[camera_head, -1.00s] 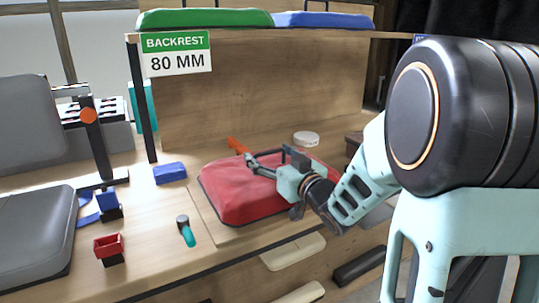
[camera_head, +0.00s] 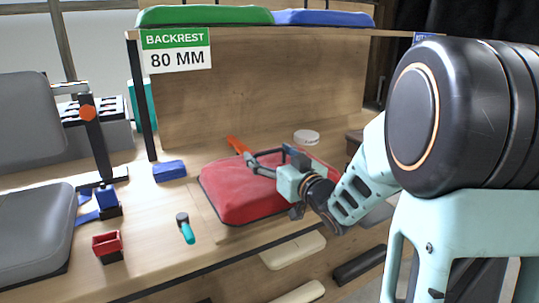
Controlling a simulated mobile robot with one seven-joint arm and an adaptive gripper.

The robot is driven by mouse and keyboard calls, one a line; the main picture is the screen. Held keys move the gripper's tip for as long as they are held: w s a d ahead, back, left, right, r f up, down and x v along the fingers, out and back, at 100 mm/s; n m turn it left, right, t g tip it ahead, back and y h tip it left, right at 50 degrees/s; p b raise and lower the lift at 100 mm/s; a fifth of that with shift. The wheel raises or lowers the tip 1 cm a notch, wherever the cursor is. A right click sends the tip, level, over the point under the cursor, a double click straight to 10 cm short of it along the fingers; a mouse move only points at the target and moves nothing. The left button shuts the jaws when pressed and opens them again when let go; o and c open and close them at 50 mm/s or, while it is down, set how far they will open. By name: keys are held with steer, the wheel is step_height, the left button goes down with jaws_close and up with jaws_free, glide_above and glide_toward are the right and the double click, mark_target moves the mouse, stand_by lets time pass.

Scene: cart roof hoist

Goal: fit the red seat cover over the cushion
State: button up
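The red seat cover (camera_head: 236,190) lies on the wooden board on the bench, with a full, rounded, cushion-like shape. A cushion under it is hidden, so I cannot tell how far the cover wraps around it. My gripper (camera_head: 252,164) is over the cover's back right part, with its fingers pointing left, close above or touching the top. The far finger and the fingertips are small and partly hidden, so I cannot tell whether it is open or shut or holds any fabric.
A teal-handled tool (camera_head: 186,229), a red bin (camera_head: 107,243) and a blue block (camera_head: 169,171) lie left of the cover. An orange-handled tool (camera_head: 237,145) and a white round container (camera_head: 306,137) are behind it. Grey seats (camera_head: 30,235) stand at left. A backrest shelf (camera_head: 260,103) rises behind.

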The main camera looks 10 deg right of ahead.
steer(key=o, duration=0.5)
steer(key=shift+f, duration=0.1)
steer(key=v, duration=0.7)
steer(key=shift+s+d, duration=0.1)
steer(key=shift+s, duration=0.15)
